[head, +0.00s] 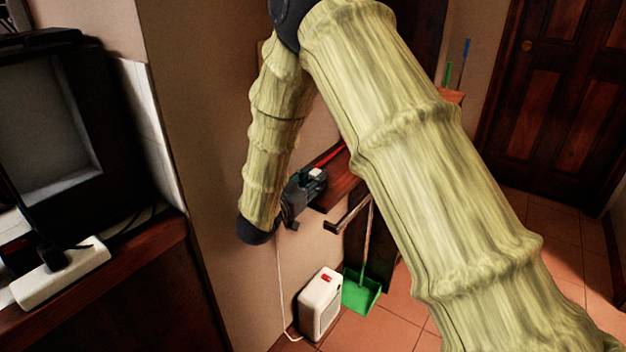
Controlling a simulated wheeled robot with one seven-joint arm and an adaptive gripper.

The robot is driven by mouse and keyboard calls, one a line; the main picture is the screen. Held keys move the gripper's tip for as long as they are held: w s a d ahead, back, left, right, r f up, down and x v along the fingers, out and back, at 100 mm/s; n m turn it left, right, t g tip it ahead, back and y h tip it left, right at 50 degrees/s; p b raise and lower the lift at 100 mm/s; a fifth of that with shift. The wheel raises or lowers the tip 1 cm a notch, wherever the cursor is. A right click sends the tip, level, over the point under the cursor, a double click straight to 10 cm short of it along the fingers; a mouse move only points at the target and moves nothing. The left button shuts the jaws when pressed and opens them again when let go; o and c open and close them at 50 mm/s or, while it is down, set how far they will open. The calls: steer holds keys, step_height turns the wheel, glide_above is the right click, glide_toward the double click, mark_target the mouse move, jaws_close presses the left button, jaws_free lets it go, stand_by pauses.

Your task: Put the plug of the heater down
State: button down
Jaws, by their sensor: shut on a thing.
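The heater (320,305) is a small white box with a red patch on top, standing on the tiled floor by the wall. Its thin white cord (281,282) runs from the floor beside it up to my gripper (291,220). My gripper is dark, in front of the beige wall, and shut on the plug (293,225). Only a small white bit of the plug shows at the fingertips; the rest is hidden. The plug is in the air, well above the heater.
A dark wooden shelf (338,188) is just right of my gripper, partly behind my arm. A green dustpan (360,291) stands beside the heater. At left, a wooden counter (150,243) holds a white power strip (62,272). Tiled floor (385,332) is clear in front of the dustpan.

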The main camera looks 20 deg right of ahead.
steer(key=shift+s+f, duration=0.15)
steer(key=shift+f, duration=0.4)
steer(key=c, duration=1.4)
jaws_free()
steer(key=shift+s+f, duration=0.1)
steer(key=shift+f, duration=0.05)
steer(key=shift+o, duration=0.2)
steer(key=shift+r, duration=0.3)
steer(key=shift+a+r, duration=0.1)
steer(key=shift+a, duration=0.15)
steer(key=v, duration=1.1)
steer(key=shift+a+r+p, duration=0.15)
steer(key=shift+r+p, duration=0.15)
steer(key=shift+r, duration=0.15)
steer(key=shift+s+f, duration=0.1)
